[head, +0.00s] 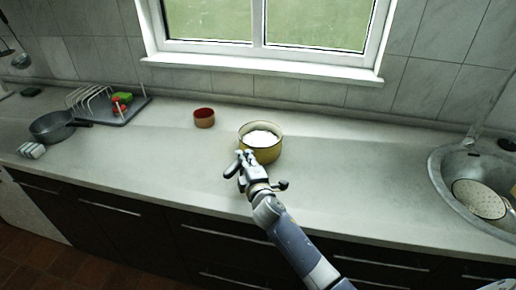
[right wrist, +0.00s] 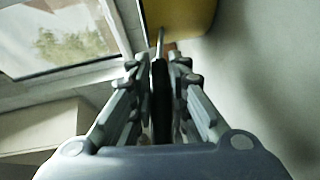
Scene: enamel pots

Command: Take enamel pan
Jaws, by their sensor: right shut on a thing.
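The enamel pan (head: 268,155) is a yellow pot with a white inside, standing upright on the counter below the window. In the right wrist view its yellow wall (right wrist: 185,18) is at the top edge. My right gripper (head: 242,158) is at the pan's near left side. In the right wrist view its fingers (right wrist: 158,68) are closed around a thin dark part that runs toward the pan and looks like its handle. The fingers hide much of this part. My left gripper is not in view.
A small red-brown bowl (head: 204,119) stands left of the pan. A dark frying pan (head: 50,127) and a dish rack (head: 92,101) are farther left. A sink (head: 447,166) is at the right. The counter (head: 350,165) between pan and sink is clear.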

